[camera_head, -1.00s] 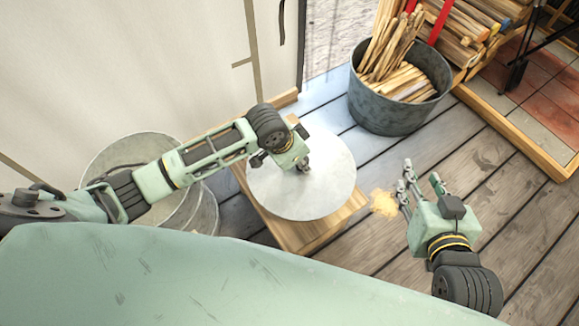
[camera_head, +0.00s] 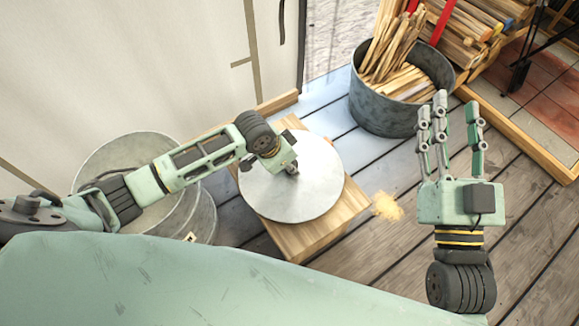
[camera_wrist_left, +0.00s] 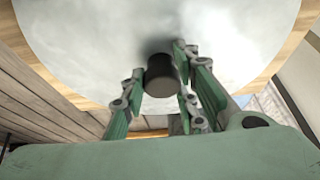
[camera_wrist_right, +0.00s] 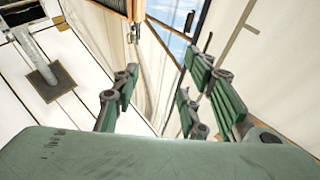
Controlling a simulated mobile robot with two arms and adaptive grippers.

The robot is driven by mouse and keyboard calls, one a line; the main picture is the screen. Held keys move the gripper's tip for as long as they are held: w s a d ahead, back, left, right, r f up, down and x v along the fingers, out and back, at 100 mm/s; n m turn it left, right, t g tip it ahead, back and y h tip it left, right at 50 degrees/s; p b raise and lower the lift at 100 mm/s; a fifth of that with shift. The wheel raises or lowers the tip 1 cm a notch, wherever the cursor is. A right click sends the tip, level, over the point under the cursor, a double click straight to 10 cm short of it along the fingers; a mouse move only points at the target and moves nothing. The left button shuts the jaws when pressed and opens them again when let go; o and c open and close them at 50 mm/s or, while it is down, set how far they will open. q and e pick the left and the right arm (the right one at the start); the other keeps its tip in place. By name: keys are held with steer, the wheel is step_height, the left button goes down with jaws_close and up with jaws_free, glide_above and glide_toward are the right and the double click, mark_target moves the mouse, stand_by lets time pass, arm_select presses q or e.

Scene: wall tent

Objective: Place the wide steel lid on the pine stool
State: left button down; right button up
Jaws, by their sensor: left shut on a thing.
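The wide steel lid (camera_head: 268,195), a flat grey disc, is above or on the pine stool (camera_head: 345,208). Whether it touches the stool's top is hard to tell. The stool's wood shows around the lid's edge in the head view and the left wrist view. My left gripper (camera_head: 293,170) is over the lid's middle, shut on its dark knob; the knob (camera_wrist_left: 160,78) shows between the fingers in the left wrist view. My right gripper (camera_head: 455,108) is open and empty, fingers pointing away from me, right of the stool and above the floor.
A metal tub (camera_head: 385,107) of kindling stands behind the stool, with stacked firewood (camera_head: 465,45) beyond it. A round metal container (camera_head: 203,220) stands left of the stool, under my left arm. The plank floor is clear to the right, apart from a yellowish patch (camera_head: 387,206).

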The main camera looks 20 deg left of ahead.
arm_select(q)
steer(key=shift+f, duration=0.15)
arm_select(e)
steer(key=shift+s+r+t+y, duration=0.25)
steer(key=shift+r+t+y, duration=0.05)
steer(key=shift+r, duration=0.4)
arm_select(q)
steer(key=c, duration=1.4)
jaws_free()
steer(key=shift+f, duration=0.15)
steer(key=shift+o, duration=0.2)
